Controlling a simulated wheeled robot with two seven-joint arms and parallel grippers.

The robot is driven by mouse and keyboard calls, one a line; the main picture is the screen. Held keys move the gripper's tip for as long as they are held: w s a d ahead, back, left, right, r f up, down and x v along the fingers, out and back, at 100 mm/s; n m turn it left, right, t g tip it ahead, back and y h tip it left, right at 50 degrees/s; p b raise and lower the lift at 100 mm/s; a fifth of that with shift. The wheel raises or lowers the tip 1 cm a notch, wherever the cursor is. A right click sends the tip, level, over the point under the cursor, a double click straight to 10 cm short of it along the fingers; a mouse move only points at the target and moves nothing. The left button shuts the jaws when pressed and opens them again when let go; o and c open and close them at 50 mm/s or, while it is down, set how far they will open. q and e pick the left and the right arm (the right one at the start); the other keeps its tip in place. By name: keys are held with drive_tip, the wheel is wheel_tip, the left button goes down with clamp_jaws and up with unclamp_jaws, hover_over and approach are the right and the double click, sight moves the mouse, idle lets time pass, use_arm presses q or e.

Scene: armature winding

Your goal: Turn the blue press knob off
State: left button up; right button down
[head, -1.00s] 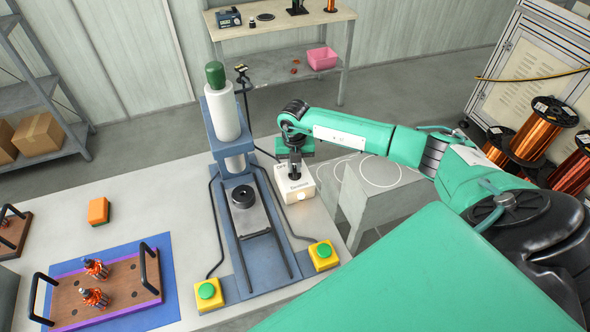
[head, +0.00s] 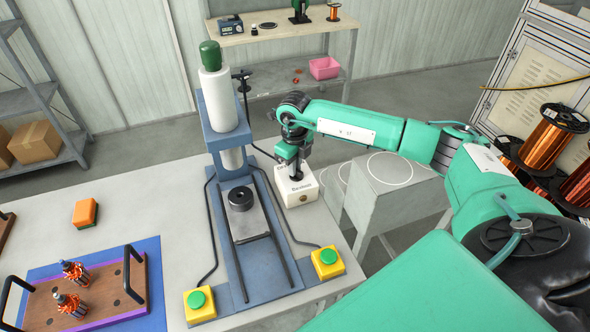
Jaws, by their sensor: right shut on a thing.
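A white control box (head: 303,196) stands on the table to the right of the blue press (head: 226,143). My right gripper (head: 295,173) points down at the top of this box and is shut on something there. The gripper covers the spot, so the blue knob is hidden and I cannot see its angle. The press has a white cylinder with a green cap and a black round die (head: 240,198) on its bed. My left gripper is not in view.
Two yellow boxes with green buttons (head: 199,304) (head: 328,262) flank the press front. A wooden tray (head: 98,304) with two armatures lies on a blue mat at left, near an orange sponge (head: 86,213). Copper spools (head: 549,136) stand at far right.

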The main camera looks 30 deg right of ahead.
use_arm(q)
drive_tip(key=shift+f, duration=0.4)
use_arm(e)
drive_tip(key=shift+n, duration=0.5)
drive_tip(key=c, duration=1.5)
unclamp_jaws()
drive_tip(key=shift+o, duration=0.2)
use_arm(q)
drive_tip(key=shift+b, duration=0.3)
use_arm(e)
drive_tip(key=shift+r, duration=0.1)
drive_tip(key=shift+r, duration=0.35)
use_arm(q)
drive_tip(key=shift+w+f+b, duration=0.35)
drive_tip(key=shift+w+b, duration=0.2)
drive_tip(key=shift+b, duration=0.1)
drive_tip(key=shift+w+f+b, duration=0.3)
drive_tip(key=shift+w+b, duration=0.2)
drive_tip(key=shift+b, duration=0.1)
use_arm(e)
wheel_tip(320, 180, up, 13)
